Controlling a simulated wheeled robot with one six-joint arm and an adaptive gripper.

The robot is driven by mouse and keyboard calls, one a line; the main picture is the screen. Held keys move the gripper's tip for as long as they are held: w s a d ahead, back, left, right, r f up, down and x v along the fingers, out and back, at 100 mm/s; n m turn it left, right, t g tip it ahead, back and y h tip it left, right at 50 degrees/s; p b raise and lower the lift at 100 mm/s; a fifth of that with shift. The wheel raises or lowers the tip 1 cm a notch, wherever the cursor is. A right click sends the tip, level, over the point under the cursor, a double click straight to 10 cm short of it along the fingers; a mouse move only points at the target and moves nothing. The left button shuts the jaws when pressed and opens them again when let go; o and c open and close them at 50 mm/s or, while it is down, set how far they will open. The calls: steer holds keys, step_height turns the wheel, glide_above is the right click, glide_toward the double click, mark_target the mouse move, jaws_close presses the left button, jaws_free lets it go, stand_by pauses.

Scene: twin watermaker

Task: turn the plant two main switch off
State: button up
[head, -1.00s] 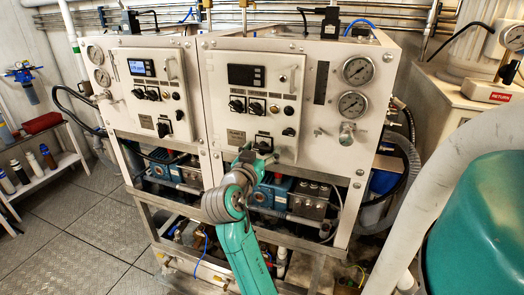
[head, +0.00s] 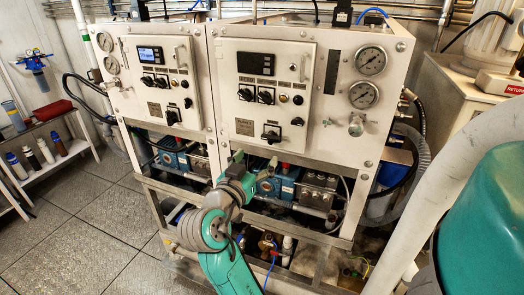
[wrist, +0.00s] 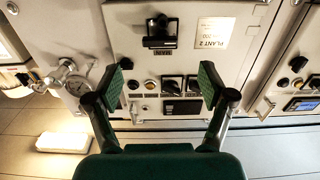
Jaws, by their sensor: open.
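The plant two main switch (head: 271,132) is a black rotary switch low on the right-hand panel, beside a small label plate (head: 245,127). In the wrist view, which is upside down, the switch (wrist: 161,32) is at top centre, next to the label reading PLANT 2 (wrist: 214,33). Its handle position is hard to read. My gripper (head: 255,161) is open and empty, below the switch in the head view and apart from it. In the wrist view the spread fingers (wrist: 160,80) frame the panel's smaller knobs; the switch lies beyond them.
The left panel has a lit display (head: 151,54) and its own similar switch (head: 173,117). Smaller knobs (head: 265,96) sit above the plant two switch. Gauges (head: 371,61) and a valve (head: 356,125) are at right. Pumps and pipes fill the frame below.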

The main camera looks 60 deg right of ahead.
steer(key=shift+s+a, duration=0.1)
steer(key=shift+a, duration=0.75)
steer(key=shift+f, duration=0.1)
steer(key=a+f+n+t+y, duration=0.55)
steer(key=a+f+n, duration=0.25)
steer(key=f, duration=0.3)
steer(key=a+f+n+t+y, duration=0.5)
steer(key=a+f+n+t, duration=0.3)
steer(key=f, duration=0.4)
steer(key=s+a+f+y, duration=0.1)
steer(key=s+a+y, duration=0.2)
steer(key=s+a, duration=0.3)
steer(key=s+a+n+y, duration=0.1)
steer(key=s+a+y, duration=0.3)
steer(key=s, duration=1.3)
steer(key=a, duration=0.3)
steer(key=shift+f, duration=0.4)
